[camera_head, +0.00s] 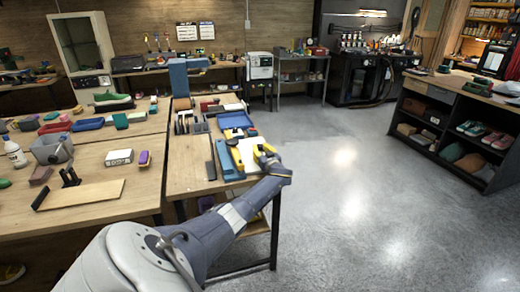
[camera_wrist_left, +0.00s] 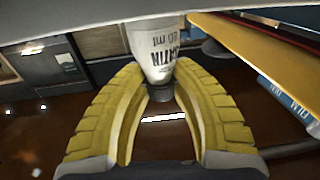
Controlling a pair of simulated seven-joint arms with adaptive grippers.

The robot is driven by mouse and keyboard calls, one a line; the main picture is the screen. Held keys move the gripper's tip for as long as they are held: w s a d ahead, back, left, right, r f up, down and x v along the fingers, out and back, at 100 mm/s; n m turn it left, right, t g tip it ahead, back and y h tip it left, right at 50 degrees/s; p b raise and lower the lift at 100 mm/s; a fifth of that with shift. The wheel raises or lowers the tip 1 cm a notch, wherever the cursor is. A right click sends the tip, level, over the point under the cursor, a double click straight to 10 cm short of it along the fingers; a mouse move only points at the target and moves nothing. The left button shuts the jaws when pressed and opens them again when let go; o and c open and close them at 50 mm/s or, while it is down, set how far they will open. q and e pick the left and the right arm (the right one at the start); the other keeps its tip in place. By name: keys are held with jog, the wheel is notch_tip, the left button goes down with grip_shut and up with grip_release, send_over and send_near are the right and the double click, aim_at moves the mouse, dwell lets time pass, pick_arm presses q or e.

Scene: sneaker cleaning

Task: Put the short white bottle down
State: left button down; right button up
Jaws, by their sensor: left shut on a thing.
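My left gripper (camera_head: 265,152) has yellow fingers and is over the right edge of the narrow wooden table in the head view. In the left wrist view its two ribbed yellow fingers (camera_wrist_left: 160,95) are shut on a white bottle (camera_wrist_left: 158,48) with dark lettering, around its dark cap end. The bottle's far end is cut off by the top of that view. In the head view the bottle is too small to tell apart from the gripper and the pale items beside it. My right gripper is in neither view.
The narrow table (camera_head: 190,181) holds a blue tray (camera_head: 235,120) and several tools close to the gripper. The wide bench at left carries a white spray bottle (camera_head: 15,153), a grey bucket (camera_head: 51,148) and a wooden board (camera_head: 85,194). Open floor (camera_head: 350,190) lies to the right.

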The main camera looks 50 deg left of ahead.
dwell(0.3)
pick_arm(q)
jog(key=c, duration=1.2)
grip_release()
jog(key=shift+f, duration=0.1)
jog(key=shift+o, duration=0.2)
jog(key=shift+d, duration=0.15)
